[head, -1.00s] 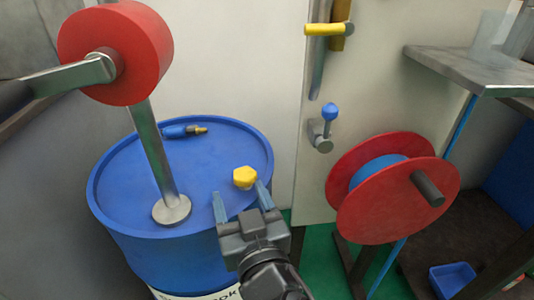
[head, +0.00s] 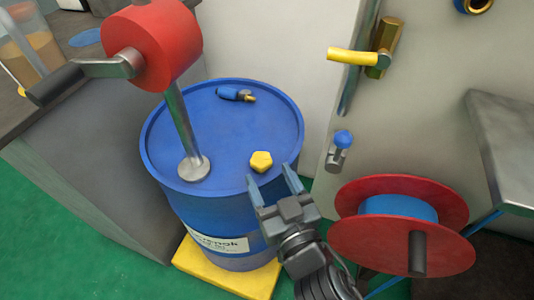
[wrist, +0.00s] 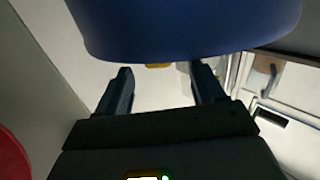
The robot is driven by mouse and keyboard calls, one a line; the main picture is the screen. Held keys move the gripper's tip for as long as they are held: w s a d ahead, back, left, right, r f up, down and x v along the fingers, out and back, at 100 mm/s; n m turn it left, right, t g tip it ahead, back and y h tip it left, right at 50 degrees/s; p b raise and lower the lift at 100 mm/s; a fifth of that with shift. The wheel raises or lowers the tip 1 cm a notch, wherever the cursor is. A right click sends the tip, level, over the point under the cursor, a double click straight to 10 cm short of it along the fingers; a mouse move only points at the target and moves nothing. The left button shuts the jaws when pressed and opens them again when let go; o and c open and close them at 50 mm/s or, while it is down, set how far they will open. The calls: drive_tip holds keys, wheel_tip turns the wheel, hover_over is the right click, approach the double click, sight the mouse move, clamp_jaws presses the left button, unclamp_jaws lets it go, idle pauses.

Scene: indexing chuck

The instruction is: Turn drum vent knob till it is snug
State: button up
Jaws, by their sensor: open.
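The yellow faceted vent knob (head: 261,161) sits on the lid of the blue drum (head: 225,125), near its front right rim. My gripper (head: 270,174) is open and empty at the drum's front right rim, just in front of the knob. The fingers are apart from the knob, not around it. In the wrist view my open fingers (wrist: 163,82) point toward a large blue curved surface that fills the top. A small yellow patch shows under its edge; I cannot tell whether it is the knob.
A post with a red cylinder (head: 150,45) and crank rises from the lid's left side. A blue nozzle (head: 232,94) lies at the lid's back. A red reel (head: 400,245) stands right of my arm. A yellow-handled lever (head: 352,57) is on the wall panel.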

sight(265, 168)
drive_tip(key=x, duration=0.5)
drive_tip(key=shift+w+a, duration=0.15)
drive_tip(key=shift+w, duration=0.15)
drive_tip(key=shift+r, duration=0.1)
drive_tip(key=c, duration=1)
